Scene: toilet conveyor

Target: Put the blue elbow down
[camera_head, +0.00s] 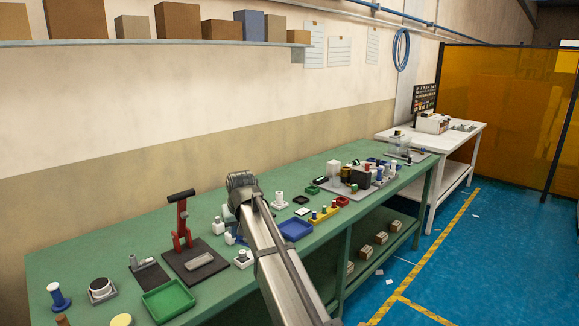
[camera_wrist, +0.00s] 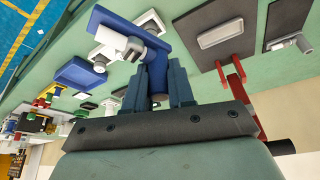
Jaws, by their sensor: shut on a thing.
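In the wrist view, my gripper (camera_wrist: 160,72) is shut on the blue elbow (camera_wrist: 157,42), which sticks out past the fingertips and bends toward the upper left. The elbow is over the green bench; whether it touches the surface I cannot tell. White fittings (camera_wrist: 113,39) show right beside the elbow and partly overlap it in this view.
A red lever press (camera_head: 181,222) on a dark plate stands left of my arm, with a green tray (camera_head: 168,301) in front of it. A blue tray (camera_head: 296,229) lies right of the arm. Small parts crowd the bench further right.

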